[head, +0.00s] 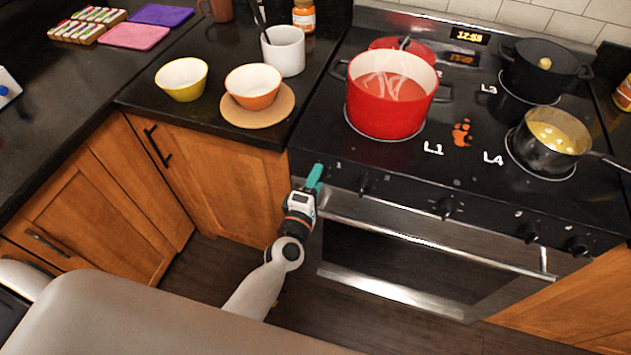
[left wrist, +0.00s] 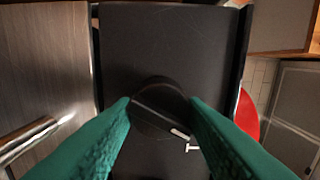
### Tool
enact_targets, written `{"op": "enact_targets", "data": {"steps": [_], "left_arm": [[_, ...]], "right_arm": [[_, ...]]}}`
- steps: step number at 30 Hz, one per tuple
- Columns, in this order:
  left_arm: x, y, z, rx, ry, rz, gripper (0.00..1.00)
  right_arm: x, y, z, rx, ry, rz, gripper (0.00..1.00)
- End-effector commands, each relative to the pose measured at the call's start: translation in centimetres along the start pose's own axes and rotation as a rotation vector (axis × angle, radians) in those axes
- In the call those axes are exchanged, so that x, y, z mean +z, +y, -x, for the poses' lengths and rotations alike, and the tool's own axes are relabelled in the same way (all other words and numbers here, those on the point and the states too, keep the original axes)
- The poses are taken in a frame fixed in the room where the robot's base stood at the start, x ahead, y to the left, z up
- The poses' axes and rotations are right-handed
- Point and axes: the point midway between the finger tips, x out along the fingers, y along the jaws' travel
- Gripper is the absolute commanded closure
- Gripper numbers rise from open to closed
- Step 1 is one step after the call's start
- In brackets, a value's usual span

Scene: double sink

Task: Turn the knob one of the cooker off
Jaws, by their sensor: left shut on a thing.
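The cooker (head: 450,200) stands at the right with a row of black knobs along its dark front panel. My left gripper (head: 316,178), with green fingers, is at the panel's left end, beside the printed "1". In the left wrist view the round black knob one (left wrist: 160,98) sits between the two green fingertips, which are shut on its sides. Its white pointer mark lies toward the lower right, close to the white label. In the head view the gripper hides this knob. My right gripper is not in view.
A red pot (head: 388,105) of red liquid stands on the hob above the gripper. A black pot (head: 520,75) and a steel pan (head: 545,145) are farther right. The oven handle (head: 430,238) runs below the knobs. Bowls (head: 182,85) stand on the left counter.

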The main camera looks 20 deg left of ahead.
Motion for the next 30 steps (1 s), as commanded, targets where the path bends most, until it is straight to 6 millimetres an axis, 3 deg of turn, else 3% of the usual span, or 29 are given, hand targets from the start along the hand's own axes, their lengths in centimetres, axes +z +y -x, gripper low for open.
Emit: {"op": "enact_targets", "data": {"steps": [15, 30], "left_arm": [[0.1, -0.1, 0.0, -0.001, -0.002, 0.394, 0.84], [0.1, -0.1, 0.0, 0.0, -0.002, 0.505, 0.84]], "right_arm": [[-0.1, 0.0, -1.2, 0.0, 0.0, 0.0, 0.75], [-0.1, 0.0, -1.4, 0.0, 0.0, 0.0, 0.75]]}}
